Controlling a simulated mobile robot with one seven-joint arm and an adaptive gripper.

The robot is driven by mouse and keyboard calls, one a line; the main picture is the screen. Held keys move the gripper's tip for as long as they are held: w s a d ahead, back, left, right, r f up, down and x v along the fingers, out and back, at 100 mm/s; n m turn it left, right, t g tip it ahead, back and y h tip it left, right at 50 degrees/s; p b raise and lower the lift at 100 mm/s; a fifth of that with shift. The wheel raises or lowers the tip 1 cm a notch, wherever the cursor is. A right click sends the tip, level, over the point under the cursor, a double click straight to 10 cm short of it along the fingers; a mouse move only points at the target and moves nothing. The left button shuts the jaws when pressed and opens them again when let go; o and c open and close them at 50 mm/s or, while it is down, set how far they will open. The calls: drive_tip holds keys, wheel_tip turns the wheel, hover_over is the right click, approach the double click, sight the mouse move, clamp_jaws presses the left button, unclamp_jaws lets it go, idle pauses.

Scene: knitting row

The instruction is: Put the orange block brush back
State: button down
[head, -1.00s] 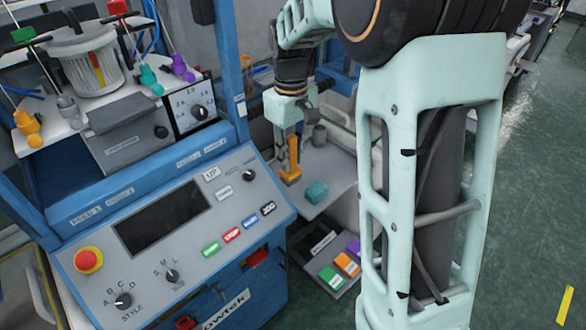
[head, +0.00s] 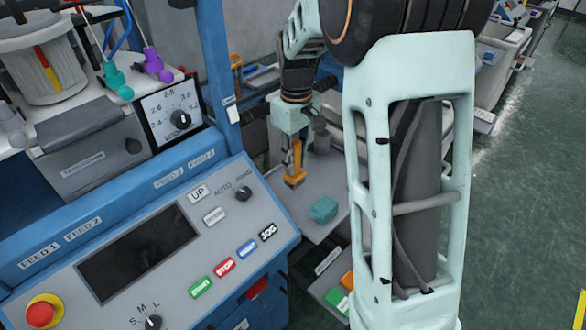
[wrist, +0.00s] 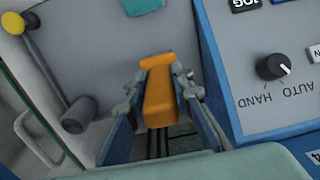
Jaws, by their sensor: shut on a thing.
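The orange block brush (head: 295,179) is in my gripper (head: 293,158), over or on the grey shelf (head: 335,170) behind the control panel. In the wrist view, the brush (wrist: 158,98) lies between the two fingers of my gripper (wrist: 160,88), which are shut on it. I cannot tell whether its lower end touches the shelf. A teal block (head: 323,209) lies on the shelf to the right of the brush and nearer the camera. It also shows at the top of the wrist view (wrist: 143,5).
The blue machine's control panel (head: 150,245) stands close on the left, and its edge is beside my gripper in the wrist view. A low tray with a green block (head: 337,300) and an orange block (head: 347,281) is below the shelf.

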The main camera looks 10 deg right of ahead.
sight(295, 139)
drive_tip(key=f+b, duration=0.1)
drive_tip(key=f, duration=0.1)
drive_tip(key=w+f, duration=0.1)
drive_tip(key=shift+f+b, duration=0.35)
drive_tip(key=shift+b, duration=0.05)
drive_tip(key=shift+s, duration=0.25)
drive_tip(key=shift+w, duration=0.1)
drive_tip(key=shift+f, duration=0.15)
drive_tip(key=c, duration=1.7)
unclamp_jaws()
wheel_tip(295, 139, up, 12)
drive_tip(key=shift+r, duration=0.15)
